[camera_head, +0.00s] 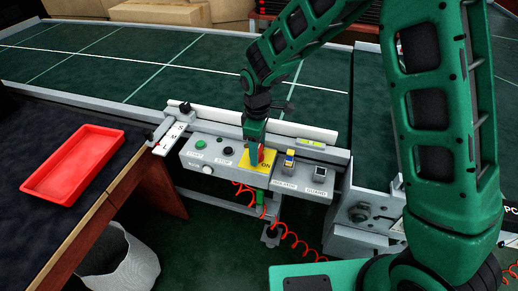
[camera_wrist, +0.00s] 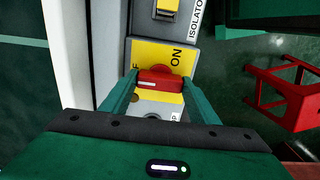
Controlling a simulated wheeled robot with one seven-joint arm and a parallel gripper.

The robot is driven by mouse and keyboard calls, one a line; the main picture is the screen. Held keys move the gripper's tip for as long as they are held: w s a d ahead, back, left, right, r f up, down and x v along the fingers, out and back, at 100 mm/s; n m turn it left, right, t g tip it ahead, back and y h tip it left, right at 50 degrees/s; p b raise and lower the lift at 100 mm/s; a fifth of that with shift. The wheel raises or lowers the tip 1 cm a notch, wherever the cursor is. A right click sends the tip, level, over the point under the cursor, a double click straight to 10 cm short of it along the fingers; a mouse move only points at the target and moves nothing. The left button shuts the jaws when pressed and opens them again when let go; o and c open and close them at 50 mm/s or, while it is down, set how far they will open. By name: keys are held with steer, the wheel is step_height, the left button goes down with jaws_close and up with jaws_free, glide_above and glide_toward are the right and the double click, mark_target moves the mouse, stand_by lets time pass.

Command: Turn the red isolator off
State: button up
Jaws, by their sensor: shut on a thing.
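The red isolator (camera_wrist: 160,79) is a red handle on a yellow plate (camera_wrist: 152,54). The word ON shows on the plate in the wrist view. My gripper (camera_wrist: 160,84) is shut on the red handle, with one green finger on each side of it. In the head view my gripper (camera_head: 256,141) reaches down to the isolator's yellow plate (camera_head: 262,168) on the front control panel. It hides part of the red handle (camera_head: 261,154). The handle's exact angle is hard to tell.
The grey control panel (camera_head: 222,168) has a green start button (camera_head: 200,144), a black stop button (camera_head: 228,151), and a yellow-topped switch (camera_head: 289,158) right of the isolator. A red tray (camera_head: 72,165) lies on the dark table. A red coiled hose (camera_head: 290,234) hangs below the panel.

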steer(key=o, duration=1)
steer(key=shift+s, duration=0.1)
steer(key=shift+o, duration=0.2)
steer(key=shift+r, duration=0.2)
step_height(320, 180, up, 10)
steer(key=shift+r, duration=0.15)
